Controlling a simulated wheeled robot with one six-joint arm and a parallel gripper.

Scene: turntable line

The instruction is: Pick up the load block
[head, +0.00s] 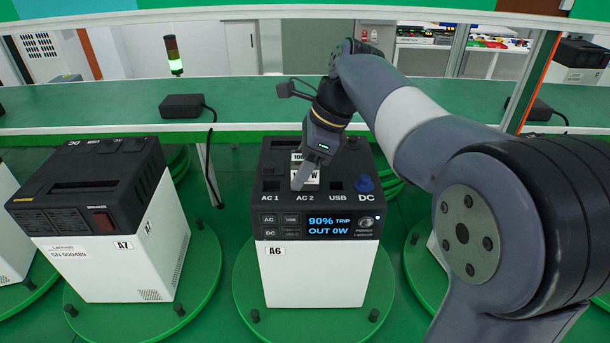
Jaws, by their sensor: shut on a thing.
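The station's screen (332,227) reads "90% TRIP, OUT 0W". A blue plug or knob (364,184) is at the DC position.
Station A6 stands on a green round plate (246,300). Station A7 (100,215) stands to the left with a red switch. Behind is a green shelf (90,105) with a black adapter (187,106) and its cable. A signal tower (174,55) shows green light.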

